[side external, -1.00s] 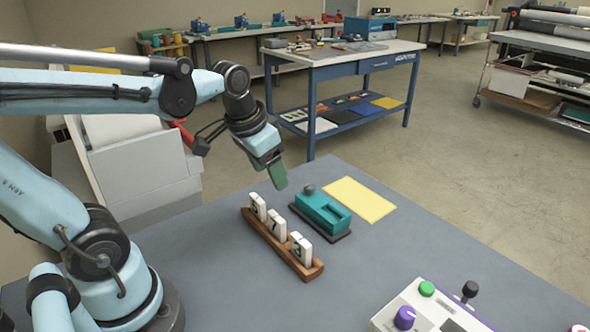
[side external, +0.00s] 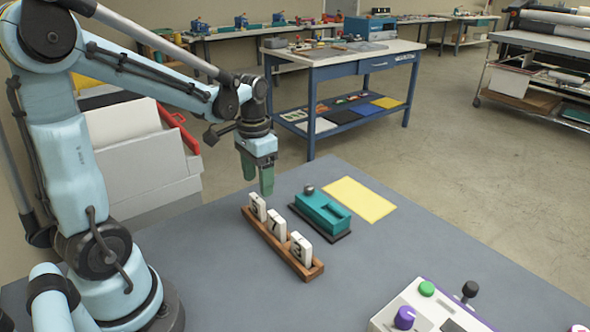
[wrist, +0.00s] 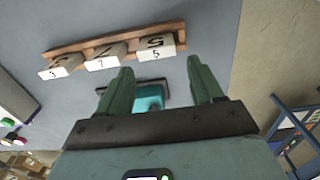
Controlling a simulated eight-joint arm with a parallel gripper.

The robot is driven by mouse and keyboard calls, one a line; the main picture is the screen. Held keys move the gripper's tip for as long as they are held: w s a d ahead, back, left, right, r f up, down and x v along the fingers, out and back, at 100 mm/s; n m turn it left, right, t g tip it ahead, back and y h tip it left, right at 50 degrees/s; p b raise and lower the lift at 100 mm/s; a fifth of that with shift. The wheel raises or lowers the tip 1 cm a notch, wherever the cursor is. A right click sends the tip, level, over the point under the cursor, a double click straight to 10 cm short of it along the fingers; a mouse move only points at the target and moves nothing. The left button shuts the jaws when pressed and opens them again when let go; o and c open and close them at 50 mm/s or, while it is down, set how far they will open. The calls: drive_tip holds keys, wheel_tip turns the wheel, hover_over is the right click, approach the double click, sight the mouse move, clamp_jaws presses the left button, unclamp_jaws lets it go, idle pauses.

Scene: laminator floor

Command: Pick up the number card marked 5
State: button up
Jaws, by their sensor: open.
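The number card marked 5 (side external: 257,207) stands in a slotted wooden rack (side external: 285,254), at the rack's far end. My gripper (side external: 258,186) points down, open and empty, just above and slightly beyond the 5 card in the side view. In the wrist view my green fingers (wrist: 158,68) are spread apart below the card, not touching it.
A teal device (side external: 322,213) on a dark base sits close to the rack. A yellow sheet (side external: 359,199) lies behind it. A control box (side external: 432,310) with knobs stands at the front right. The grey tabletop (side external: 220,270) before the rack is clear.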

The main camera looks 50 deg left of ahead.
sight(257, 198)
drive_tip(key=shift+s+d+f, duration=0.1)
drive_tip(key=shift+s+f, duration=0.1)
drive_tip(key=shift+f, duration=1.35)
drive_tip(key=shift+s+d+f, duration=0.1)
drive_tip(key=shift+s+f, duration=0.1)
drive_tip(key=shift+f, duration=1.35)
drive_tip(key=c, duration=0.8)
drive_tip(key=shift+r, duration=0.15)
